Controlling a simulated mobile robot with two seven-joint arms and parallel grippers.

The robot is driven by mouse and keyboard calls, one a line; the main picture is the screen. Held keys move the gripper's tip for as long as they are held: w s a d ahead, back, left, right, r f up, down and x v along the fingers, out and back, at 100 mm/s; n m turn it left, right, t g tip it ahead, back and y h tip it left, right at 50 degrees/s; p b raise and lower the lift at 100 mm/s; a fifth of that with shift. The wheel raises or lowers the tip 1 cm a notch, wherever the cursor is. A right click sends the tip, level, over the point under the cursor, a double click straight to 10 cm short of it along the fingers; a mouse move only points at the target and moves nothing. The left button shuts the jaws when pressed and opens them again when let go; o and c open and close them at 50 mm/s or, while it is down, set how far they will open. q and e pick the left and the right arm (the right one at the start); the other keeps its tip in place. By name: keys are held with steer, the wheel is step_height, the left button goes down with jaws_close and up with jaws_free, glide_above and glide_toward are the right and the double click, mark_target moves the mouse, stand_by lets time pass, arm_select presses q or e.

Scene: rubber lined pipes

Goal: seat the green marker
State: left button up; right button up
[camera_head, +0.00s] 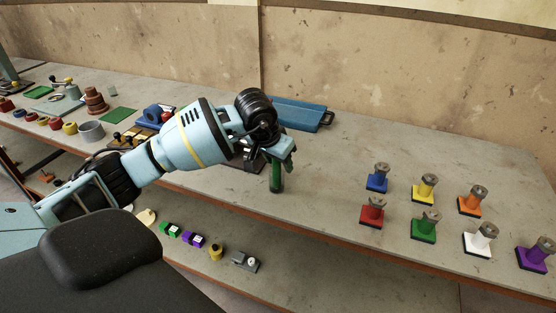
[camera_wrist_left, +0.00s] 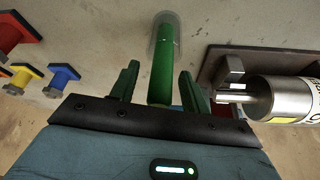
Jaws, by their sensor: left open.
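A green marker (camera_head: 276,180), a slim cylinder, stands upright on the bench under my left gripper (camera_head: 281,150). In the left wrist view the green marker (camera_wrist_left: 163,65) runs between the two green fingers of my left gripper (camera_wrist_left: 158,88), with gaps at both sides. The fingers are open. A clear, see-through rim shows around the marker's far end. A green stand (camera_head: 424,230) with a grey ring-like pipe on top is in the front row at the right, well apart from the marker. My right gripper is not in view.
Blue (camera_head: 377,183), yellow (camera_head: 424,191), orange (camera_head: 470,205), red (camera_head: 372,217), white (camera_head: 479,244) and purple (camera_head: 536,259) stands surround the green one. A blue tray (camera_head: 300,114) lies behind. A metal cylinder (camera_wrist_left: 285,98) lies beside the gripper. Bench between marker and stands is clear.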

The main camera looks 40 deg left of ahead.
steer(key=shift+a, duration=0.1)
arm_select(q)
steer(key=v, duration=0.8)
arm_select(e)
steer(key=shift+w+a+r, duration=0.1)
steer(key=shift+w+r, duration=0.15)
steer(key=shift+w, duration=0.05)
arm_select(q)
steer(key=shift+f, duration=0.1)
